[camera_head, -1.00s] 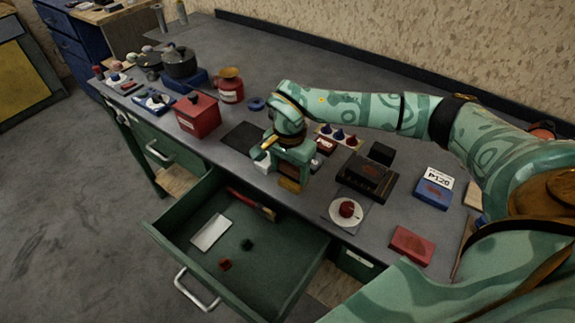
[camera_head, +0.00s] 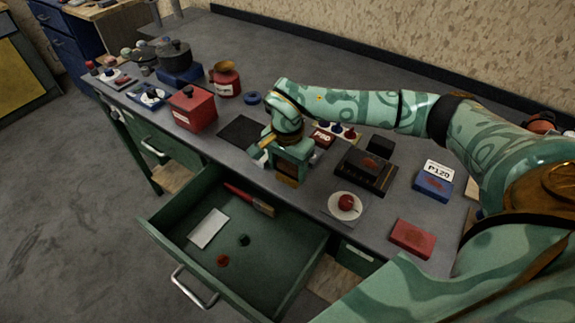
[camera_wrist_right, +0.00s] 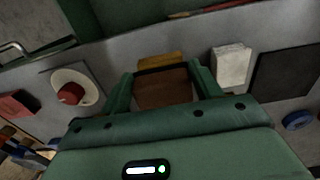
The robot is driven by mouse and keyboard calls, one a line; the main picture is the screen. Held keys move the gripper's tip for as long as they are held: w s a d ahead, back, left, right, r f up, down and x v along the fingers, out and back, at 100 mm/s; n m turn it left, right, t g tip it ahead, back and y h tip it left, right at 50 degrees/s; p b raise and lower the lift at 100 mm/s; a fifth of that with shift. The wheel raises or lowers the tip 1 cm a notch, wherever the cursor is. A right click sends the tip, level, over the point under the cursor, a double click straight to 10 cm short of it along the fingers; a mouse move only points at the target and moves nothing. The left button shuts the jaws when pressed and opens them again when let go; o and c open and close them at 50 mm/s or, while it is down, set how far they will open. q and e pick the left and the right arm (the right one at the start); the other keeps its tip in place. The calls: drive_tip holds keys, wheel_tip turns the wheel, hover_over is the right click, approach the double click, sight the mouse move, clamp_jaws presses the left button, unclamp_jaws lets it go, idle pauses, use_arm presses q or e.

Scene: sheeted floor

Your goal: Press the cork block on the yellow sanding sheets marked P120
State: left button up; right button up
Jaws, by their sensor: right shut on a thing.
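My right gripper (camera_head: 288,174) points down over the bench near the open drawer and is shut on the brown cork block (camera_wrist_right: 163,90). In the right wrist view a flat yellow piece (camera_wrist_right: 160,61) shows just past the block, partly hidden by it; I cannot tell whether they touch, and no marking on it is legible. A white card reading P120 (camera_head: 438,169) stands at a blue block with a brown-red top (camera_head: 432,187), on the right of the bench. My left gripper is not in view.
The open green drawer (camera_head: 190,262) holds a brush, a white card and small pieces. A white block (camera_wrist_right: 231,63) and dark mat (camera_head: 241,132) lie beside the gripper. A dark box (camera_head: 366,172), white dish (camera_head: 335,205) and red block (camera_head: 413,238) stand to the right.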

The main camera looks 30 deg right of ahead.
sight(287, 165)
drive_tip(key=shift+f, duration=0.4)
drive_tip(key=shift+s+f, duration=0.1)
drive_tip(key=shift+f, duration=0.05)
idle(1.5)
wheel_tip(287, 165, up, 7)
drive_tip(key=p, duration=0.6)
drive_tip(key=shift+r, duration=0.2)
drive_tip(key=shift+f, duration=0.15)
idle(0.4)
